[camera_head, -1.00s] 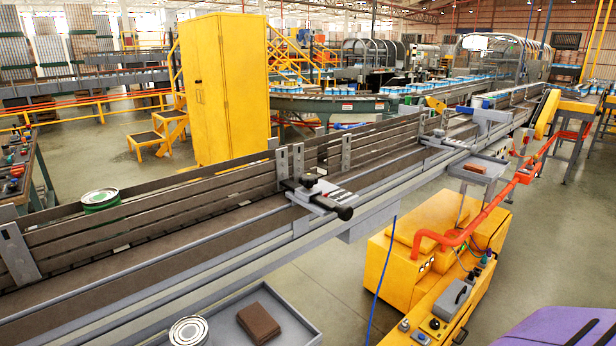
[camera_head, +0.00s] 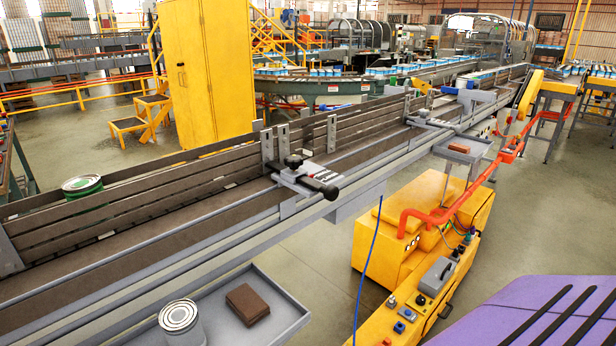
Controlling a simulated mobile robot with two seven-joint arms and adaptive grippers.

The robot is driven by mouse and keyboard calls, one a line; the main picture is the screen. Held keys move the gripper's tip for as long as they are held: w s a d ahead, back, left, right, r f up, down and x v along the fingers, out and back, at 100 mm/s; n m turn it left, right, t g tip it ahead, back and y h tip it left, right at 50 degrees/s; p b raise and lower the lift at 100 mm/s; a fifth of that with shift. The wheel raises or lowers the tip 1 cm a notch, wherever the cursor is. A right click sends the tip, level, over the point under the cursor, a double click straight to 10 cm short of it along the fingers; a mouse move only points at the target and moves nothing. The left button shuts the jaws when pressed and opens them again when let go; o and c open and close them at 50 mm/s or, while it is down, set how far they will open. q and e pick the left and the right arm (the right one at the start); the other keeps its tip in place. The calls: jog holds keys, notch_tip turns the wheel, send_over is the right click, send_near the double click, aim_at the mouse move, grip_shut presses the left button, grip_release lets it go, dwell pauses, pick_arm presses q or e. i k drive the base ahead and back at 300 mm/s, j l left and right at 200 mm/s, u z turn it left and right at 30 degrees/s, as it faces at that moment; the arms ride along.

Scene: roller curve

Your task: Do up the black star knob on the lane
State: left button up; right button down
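The black star knob (camera_head: 294,161) sits on top of a grey clamp bracket (camera_head: 303,178) mounted across the near rail of the conveyor lane (camera_head: 205,210), near the picture's middle. A black handle (camera_head: 321,187) sticks out from the bracket toward me. Whether the knob is tight or loose cannot be told. Neither of my grippers shows in the head view.
A grey tray (camera_head: 285,330) on the near side holds a can (camera_head: 181,322) and a brown block (camera_head: 248,303). A green can (camera_head: 82,186) stands behind the lane's guide rails. A yellow machine (camera_head: 425,225) and a purple striped surface (camera_head: 535,315) lie to the right.

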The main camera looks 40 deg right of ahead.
aim_at(294, 162)
jog(key=k+l+u, duration=0.2)
jog(key=l, duration=0.25)
jog(key=l+u, duration=0.25)
jog(key=l, duration=0.15)
jog(key=k+l+u, duration=0.2)
jog(key=l, duration=0.2)
jog(key=k+l+u, duration=0.1)
jog(key=l+u, duration=0.15)
jog(key=l, duration=0.15)
